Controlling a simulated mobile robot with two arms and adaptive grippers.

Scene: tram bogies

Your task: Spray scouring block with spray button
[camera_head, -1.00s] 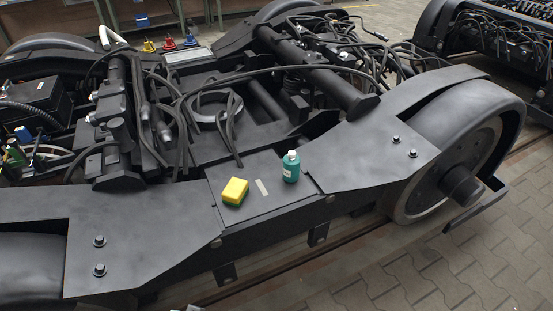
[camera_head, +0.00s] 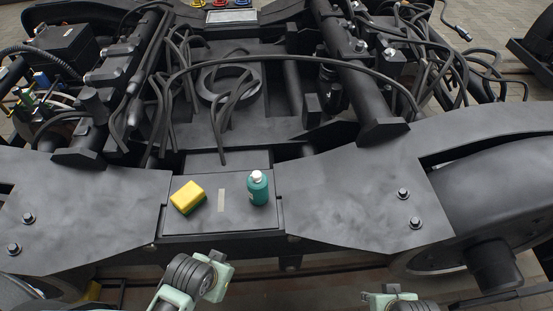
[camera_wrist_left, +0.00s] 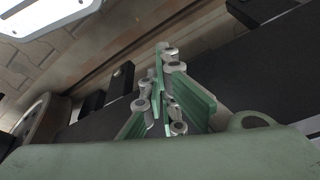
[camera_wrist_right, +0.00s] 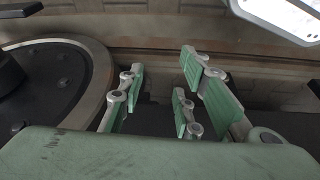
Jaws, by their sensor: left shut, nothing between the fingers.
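The scouring block (camera_head: 187,197), yellow on top with a dark green layer below, lies on a flat dark plate of the bogie in the head view. A teal bottle (camera_head: 259,191) with a white top button (camera_head: 257,175) stands upright to its right, with a gap between them. My left gripper (camera_wrist_left: 163,88) is shut and empty in the left wrist view. My right gripper (camera_wrist_right: 153,98) has its fingers apart and empty in the right wrist view. Neither wrist view shows the block or bottle. In the head view both arms are low, at the near side of the bogie, away from both objects.
The dark bogie frame (camera_head: 345,205) spreads to both sides, with bolts. Cables (camera_head: 225,110) and a thick tube (camera_head: 365,90) rise behind the plate. The plate around the two objects is otherwise clear.

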